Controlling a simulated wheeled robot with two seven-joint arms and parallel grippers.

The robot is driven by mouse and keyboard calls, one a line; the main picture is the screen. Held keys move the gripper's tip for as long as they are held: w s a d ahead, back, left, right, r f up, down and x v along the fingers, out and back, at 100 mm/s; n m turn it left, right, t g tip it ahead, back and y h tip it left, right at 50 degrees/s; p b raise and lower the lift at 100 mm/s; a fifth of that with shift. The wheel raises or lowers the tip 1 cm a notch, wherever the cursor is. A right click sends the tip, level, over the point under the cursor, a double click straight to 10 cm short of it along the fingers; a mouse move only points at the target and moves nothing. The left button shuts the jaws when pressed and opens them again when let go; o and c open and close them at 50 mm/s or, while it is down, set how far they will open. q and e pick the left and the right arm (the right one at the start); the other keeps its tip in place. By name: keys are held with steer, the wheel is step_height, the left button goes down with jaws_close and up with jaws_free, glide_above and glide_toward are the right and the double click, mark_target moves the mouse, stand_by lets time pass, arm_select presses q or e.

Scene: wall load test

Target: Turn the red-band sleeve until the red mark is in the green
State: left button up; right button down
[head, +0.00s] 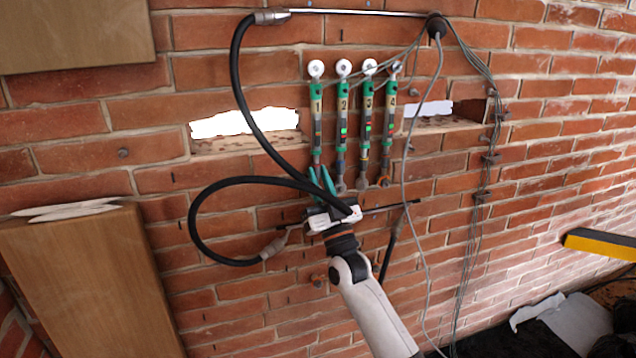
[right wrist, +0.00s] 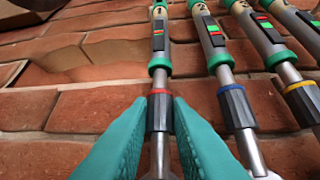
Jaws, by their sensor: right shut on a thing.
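The rod numbered 1 (head: 316,105) is the leftmost of several green-and-grey rods on the brick wall. In the right wrist view its red-band sleeve (right wrist: 160,103) is a dark collar with a red band, low on the rod. My right gripper (head: 322,180) has its teal fingers shut on this sleeve, one on each side; the fingers also show in the right wrist view (right wrist: 160,120). The small window (right wrist: 158,38) on rod 1 is mostly dark with a small reddish patch; the exact mark position is too small to tell. My left gripper is not in view.
Rod 2 (right wrist: 212,35), with a blue-band sleeve (right wrist: 236,107), stands close on the right, then a yellow-band sleeve (right wrist: 301,98). A black hose (head: 200,220) loops left of my right gripper. Grey cables (head: 410,200) hang at right. A wooden block (head: 85,285) stands lower left.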

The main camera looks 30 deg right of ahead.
steer(key=shift+d+n+y, duration=0.1)
steer(key=shift+n+y, duration=0.4)
steer(key=shift+y, duration=0.6)
steer(key=c, duration=1.3)
jaws_free()
steer(key=v, duration=1.2)
steer(key=shift+f, duration=0.1)
